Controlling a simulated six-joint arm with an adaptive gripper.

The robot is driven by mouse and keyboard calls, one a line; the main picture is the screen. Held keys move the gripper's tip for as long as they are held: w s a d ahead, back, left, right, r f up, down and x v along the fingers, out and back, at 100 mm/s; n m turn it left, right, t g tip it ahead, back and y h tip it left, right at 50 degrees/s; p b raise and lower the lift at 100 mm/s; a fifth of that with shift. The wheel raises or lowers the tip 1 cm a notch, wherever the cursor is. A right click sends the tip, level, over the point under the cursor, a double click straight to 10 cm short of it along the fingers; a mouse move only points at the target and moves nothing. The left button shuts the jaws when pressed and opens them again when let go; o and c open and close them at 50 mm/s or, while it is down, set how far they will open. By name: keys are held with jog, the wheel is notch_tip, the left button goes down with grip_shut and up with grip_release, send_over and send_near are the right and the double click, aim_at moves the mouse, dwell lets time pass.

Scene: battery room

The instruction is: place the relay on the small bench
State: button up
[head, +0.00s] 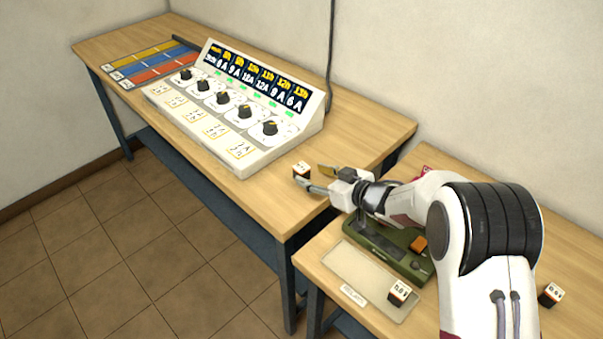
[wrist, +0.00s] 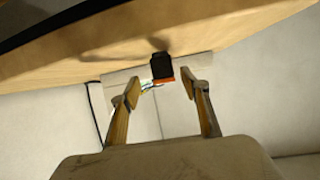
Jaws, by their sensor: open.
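A small dark relay (head: 302,170) with a pale labelled face and an orange edge stands near the right end of the long wooden bench (head: 255,195). My gripper (head: 311,176) is open beside it, its two fingers pointing at it. In the wrist view the relay (wrist: 162,66) shows just beyond and between the spread fingertips (wrist: 160,88), with no clear contact. The small bench (head: 325,255) stands at the front right. A second relay (head: 398,291) is on its pale mat (head: 365,270), and a third (head: 550,294) is at its right.
A sloped panel (head: 260,145) with several knobs stands on the long bench, with coloured strips (head: 150,60) at its far left. A green device (head: 378,245) with an orange switch sits on the small bench, under my arm. Bare wood lies around the mat's left part.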

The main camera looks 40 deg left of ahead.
aim_at(306, 172)
jog(key=a, duration=0.2)
jog(key=shift+s+a+f, duration=0.2)
jog(key=shift+a+f, duration=0.1)
jog(key=shift+a, duration=0.1)
jog(key=shift+x, duration=0.8)
grip_shut()
jog(key=shift+r, duration=0.1)
jog(key=shift+r, duration=4.95)
